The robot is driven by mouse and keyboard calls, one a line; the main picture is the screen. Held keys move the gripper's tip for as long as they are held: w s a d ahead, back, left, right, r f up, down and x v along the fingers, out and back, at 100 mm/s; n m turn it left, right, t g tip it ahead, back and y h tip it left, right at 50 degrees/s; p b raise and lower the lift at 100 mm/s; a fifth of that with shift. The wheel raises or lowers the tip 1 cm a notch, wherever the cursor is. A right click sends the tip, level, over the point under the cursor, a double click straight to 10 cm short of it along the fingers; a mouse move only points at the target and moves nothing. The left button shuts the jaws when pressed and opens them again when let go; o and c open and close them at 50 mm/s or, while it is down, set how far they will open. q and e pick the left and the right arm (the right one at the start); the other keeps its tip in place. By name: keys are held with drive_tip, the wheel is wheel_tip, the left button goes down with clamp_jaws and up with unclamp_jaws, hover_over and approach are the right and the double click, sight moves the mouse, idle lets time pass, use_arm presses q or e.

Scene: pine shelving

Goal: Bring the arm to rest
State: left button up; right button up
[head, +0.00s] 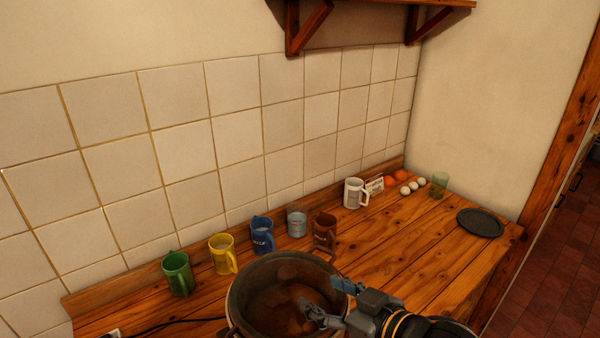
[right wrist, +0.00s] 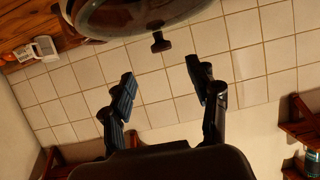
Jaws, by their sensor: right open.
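My right gripper (head: 323,297) comes in from the lower right in the head view, over the right side of a large dark pot (head: 240,286). Its two fingers are spread apart, with nothing between them. In the right wrist view the open fingers (right wrist: 160,80) stand apart against the tiled wall, with the rounded pot (right wrist: 95,30) above them in the picture. Whether the fingers touch the pot's rim I cannot tell. My left gripper is not in view.
Green (head: 178,274), yellow (head: 223,255), blue (head: 262,236) and brown (head: 325,232) mugs stand behind the pot, with a grey cup (head: 297,223) among them. A white mug (head: 354,193), eggs (head: 413,187), a glass (head: 439,184) and a dark plate (head: 480,223) stand further right. A shelf (head: 350,8) hangs above.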

drive_tip(key=s+d+f+m+g+h, duration=0.35)
drive_tip(key=s+d+f, duration=0.35)
drive_tip(key=s+f, duration=0.4)
drive_tip(key=s+d+f+m+g+h, duration=0.2)
drive_tip(key=s+d+f+g+h, duration=0.2)
drive_tip(key=s+d+f, duration=0.65)
drive_tip(key=a+f+g+b, duration=0.1)
drive_tip(key=a+f, duration=0.1)
drive_tip(key=f, duration=1.3)
drive_tip(key=a+f+b, duration=0.1)
drive_tip(key=a+f, duration=0.1)
drive_tip(key=f, duration=1.4)
drive_tip(key=s+d+f+g+b, duration=0.1)
drive_tip(key=s+d+f+b, duration=0.1)
drive_tip(key=s+f, duration=1.3)
drive_tip(key=shift+s+d+f+n, duration=0.35)
drive_tip(key=shift+s+d+f, duration=0.05)
drive_tip(key=shift+d+f, duration=0.2)
drive_tip(key=shift+c, duration=0.5)
